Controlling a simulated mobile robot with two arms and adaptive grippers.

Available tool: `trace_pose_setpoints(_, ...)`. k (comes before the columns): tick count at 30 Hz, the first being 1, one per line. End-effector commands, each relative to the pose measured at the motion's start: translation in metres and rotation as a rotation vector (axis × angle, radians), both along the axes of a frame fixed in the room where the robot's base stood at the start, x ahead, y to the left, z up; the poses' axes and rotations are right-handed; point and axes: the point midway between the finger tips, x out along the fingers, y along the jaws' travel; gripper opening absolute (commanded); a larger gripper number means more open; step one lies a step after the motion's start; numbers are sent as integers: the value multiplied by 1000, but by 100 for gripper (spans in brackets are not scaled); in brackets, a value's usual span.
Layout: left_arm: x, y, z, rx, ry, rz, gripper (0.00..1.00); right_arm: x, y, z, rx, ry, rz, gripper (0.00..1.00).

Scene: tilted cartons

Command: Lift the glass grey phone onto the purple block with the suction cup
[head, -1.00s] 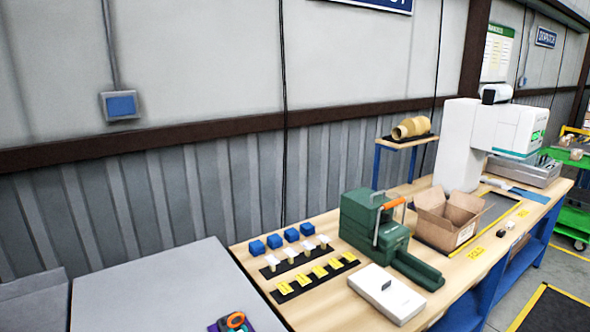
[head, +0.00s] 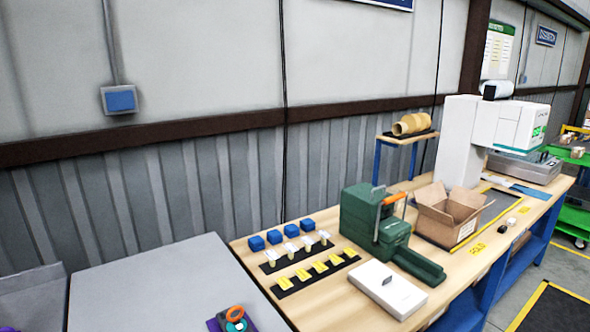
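A purple block (head: 213,325) shows at the bottom edge, on the grey table, partly cut off by the frame. A round suction cup tool with an orange ring and a teal part (head: 236,316) is at the block, also near the bottom edge. I cannot tell whether it rests on the block or on something lying there. I cannot make out a grey glass phone. Neither of my grippers is in view.
The grey tabletop (head: 150,280) is mostly bare. The wooden bench (head: 330,310) beside it holds blue blocks (head: 273,237), black strips with small parts, a green machine (head: 375,225), a white box (head: 388,289) and an open carton (head: 449,212).

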Motion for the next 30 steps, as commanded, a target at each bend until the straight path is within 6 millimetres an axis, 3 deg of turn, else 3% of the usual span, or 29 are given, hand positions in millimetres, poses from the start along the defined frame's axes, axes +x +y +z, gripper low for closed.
trace_pose_setpoints(4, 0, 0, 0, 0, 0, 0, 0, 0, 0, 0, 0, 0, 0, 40)
trace_pose_setpoints(30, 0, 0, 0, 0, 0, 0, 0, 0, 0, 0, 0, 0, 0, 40)
